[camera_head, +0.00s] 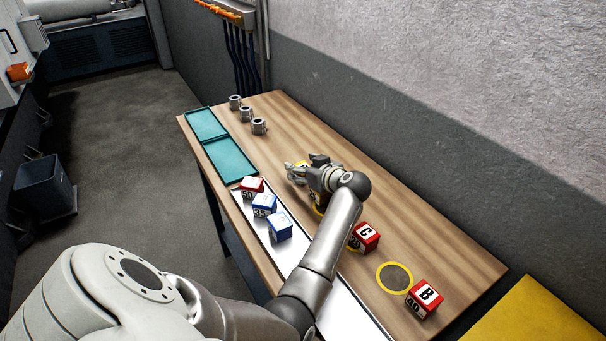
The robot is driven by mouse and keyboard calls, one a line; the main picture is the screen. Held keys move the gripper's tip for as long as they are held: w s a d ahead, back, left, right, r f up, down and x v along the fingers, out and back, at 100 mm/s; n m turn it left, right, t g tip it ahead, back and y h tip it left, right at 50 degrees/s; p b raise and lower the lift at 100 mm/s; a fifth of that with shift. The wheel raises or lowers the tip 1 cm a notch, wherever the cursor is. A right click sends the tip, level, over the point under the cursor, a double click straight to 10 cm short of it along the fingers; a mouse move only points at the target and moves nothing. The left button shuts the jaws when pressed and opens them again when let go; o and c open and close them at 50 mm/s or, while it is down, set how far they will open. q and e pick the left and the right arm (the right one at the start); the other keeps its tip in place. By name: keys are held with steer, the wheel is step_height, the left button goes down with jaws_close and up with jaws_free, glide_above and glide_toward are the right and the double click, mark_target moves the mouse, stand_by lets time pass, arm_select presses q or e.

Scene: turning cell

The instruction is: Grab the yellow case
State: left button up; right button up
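My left gripper (304,170) is over the wooden table, its fingers pointing left and spread apart. A small patch of yellow, likely the top of the yellow case (303,163), shows between the fingers. The gripper and wrist hide most of it, and I cannot tell whether the fingers touch it. A yellow ring (318,210) on the table shows partly below the gripper. My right gripper is not in view.
On the wooden table (440,245) are red boxes marked C (366,236) and B (425,298), an empty yellow ring (394,278), red and blue boxes (265,204) on a pale strip, teal trays (229,160) and metal parts (246,113). A yellow surface (535,315) lies lower right.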

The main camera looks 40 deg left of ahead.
arm_select(q)
steer(key=shift+f, duration=0.1)
steer(key=c, duration=0.9)
steer(key=shift+c, duration=0.3)
steer(key=shift+w, duration=0.1)
